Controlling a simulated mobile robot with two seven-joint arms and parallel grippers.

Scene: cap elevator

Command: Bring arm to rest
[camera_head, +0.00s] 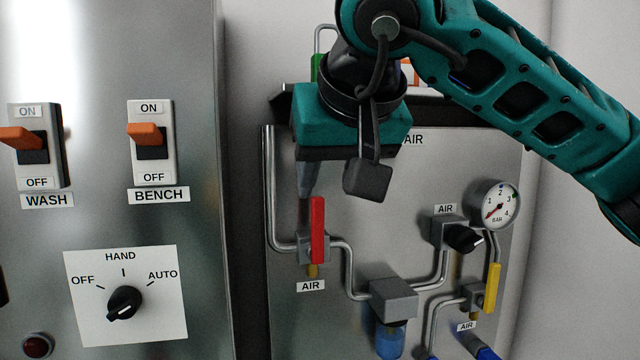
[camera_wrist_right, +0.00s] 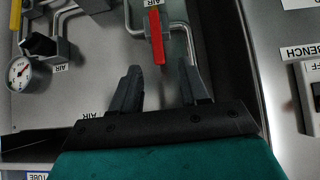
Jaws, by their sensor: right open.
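My right arm comes in from the upper right in the head view. Its teal gripper (camera_head: 309,187) is in front of the air panel, with one finger visible pointing down and the other hidden. The right wrist view shows both dark fingers of the gripper (camera_wrist_right: 160,82) spread apart with nothing between them. The red valve handle (camera_head: 318,230) stands upright on the pipe just below the fingertips. It also shows in the wrist view (camera_wrist_right: 157,37), beyond the gap between the fingers; it appears clear of them. My left gripper is in neither view.
The metal air panel (camera_head: 300,340) carries pipes, a pressure gauge (camera_head: 495,206), a black knob (camera_head: 464,239) and a yellow handle (camera_head: 493,276). At left, a steel cabinet holds the WASH switch (camera_head: 35,147), BENCH switch (camera_head: 151,142) and rotary selector (camera_head: 124,303). Bare wall lies right of the panel.

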